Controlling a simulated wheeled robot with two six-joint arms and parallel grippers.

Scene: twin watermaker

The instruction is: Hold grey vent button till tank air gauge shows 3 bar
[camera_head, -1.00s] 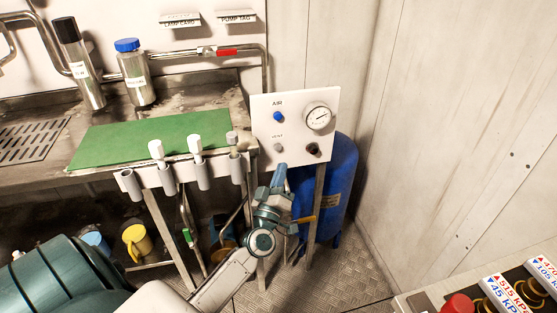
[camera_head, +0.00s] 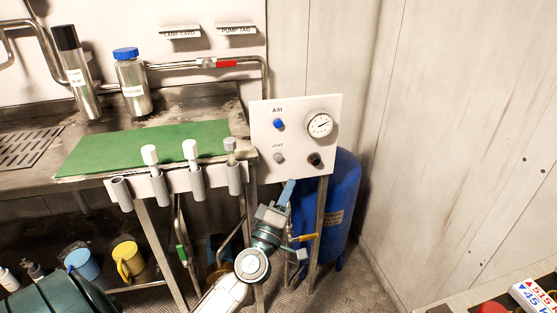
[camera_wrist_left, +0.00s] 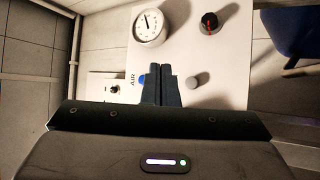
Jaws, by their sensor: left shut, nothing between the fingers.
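The grey vent button (camera_head: 279,158) is at the lower left of the white panel (camera_head: 297,140) in the head view. It also shows in the left wrist view (camera_wrist_left: 190,82), to the right of the fingertips. The tank air gauge (camera_head: 320,124) is at the panel's upper right and shows in the wrist view (camera_wrist_left: 150,27); its value is too small to read. My left gripper (camera_head: 289,184) is shut and empty, just below the vent button and apart from it in the head view. My right gripper is not in view.
A blue AIR button (camera_head: 279,124) sits above the vent button, partly hidden by a finger in the wrist view. A black knob with a red mark (camera_head: 314,159) is to the right. The blue tank (camera_head: 342,200) stands behind.

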